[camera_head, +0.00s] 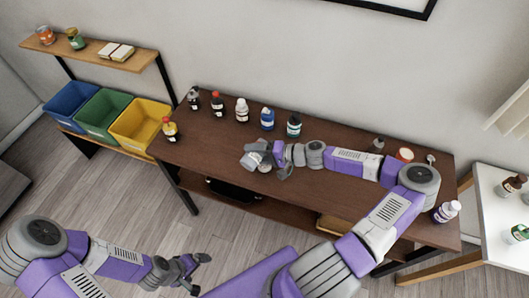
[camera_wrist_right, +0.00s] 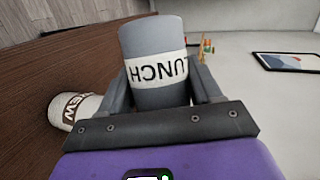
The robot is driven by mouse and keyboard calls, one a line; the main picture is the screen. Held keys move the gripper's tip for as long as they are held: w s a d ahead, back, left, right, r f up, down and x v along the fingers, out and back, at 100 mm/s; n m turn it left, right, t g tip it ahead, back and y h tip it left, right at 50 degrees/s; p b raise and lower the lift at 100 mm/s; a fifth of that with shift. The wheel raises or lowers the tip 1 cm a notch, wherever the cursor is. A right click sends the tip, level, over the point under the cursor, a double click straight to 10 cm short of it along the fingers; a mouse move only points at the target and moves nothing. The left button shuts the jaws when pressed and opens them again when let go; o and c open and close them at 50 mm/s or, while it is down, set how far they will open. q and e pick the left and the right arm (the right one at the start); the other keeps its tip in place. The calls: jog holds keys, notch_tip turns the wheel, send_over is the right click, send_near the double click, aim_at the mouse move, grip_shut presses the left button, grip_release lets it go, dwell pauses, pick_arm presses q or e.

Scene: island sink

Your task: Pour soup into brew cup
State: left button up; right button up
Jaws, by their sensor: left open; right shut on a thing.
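My right gripper (camera_head: 283,158) is shut on a grey container with a white band marked LUNCH (camera_wrist_right: 157,68). The container shows in the head view as a grey shape (camera_head: 253,157) above the table, partly covered by the gripper. It looks strongly tilted compared with the cup. The brew cup (camera_wrist_right: 72,112), white with a dark label, stands on the table beside the gripper in the right wrist view, partly hidden by a finger. No soup is visible. My left gripper (camera_head: 194,271) is open and empty, low over the floor in front of the table.
Several bottles (camera_head: 241,110) line the back of the brown table (camera_head: 215,165). Coloured bins (camera_head: 139,124) stand left. A white side table (camera_head: 492,220) stands right. The table's left front is clear.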

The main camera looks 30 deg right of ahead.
jog(key=shift+f+m+y, duration=0.3)
jog(key=shift+m+y, duration=0.1)
jog(key=shift+m, duration=0.1)
dwell(1.4)
jog(key=shift+w+d+r+m+y+p, duration=0.1)
jog(key=shift+d+r+m+y+p, duration=0.1)
jog(key=shift+r+m+y+p, duration=0.3)
dwell(1.4)
jog(key=shift+f, duration=0.15)
jog(key=shift+d+f+m, duration=0.1)
jog(key=shift+f+m, duration=0.05)
jog(key=shift+m, duration=0.25)
jog(key=shift+r+n, duration=0.35)
jog(key=shift+n, duration=0.05)
jog(key=shift+a+f+n+h+b, duration=0.3)
jog(key=shift+f+n+h+b, duration=0.15)
jog(key=shift+n+h+b, duration=0.35)
jog(key=shift+a+n+h, duration=0.15)
jog(key=shift+n+h, duration=0.25)
jog(key=shift+n, duration=0.3)
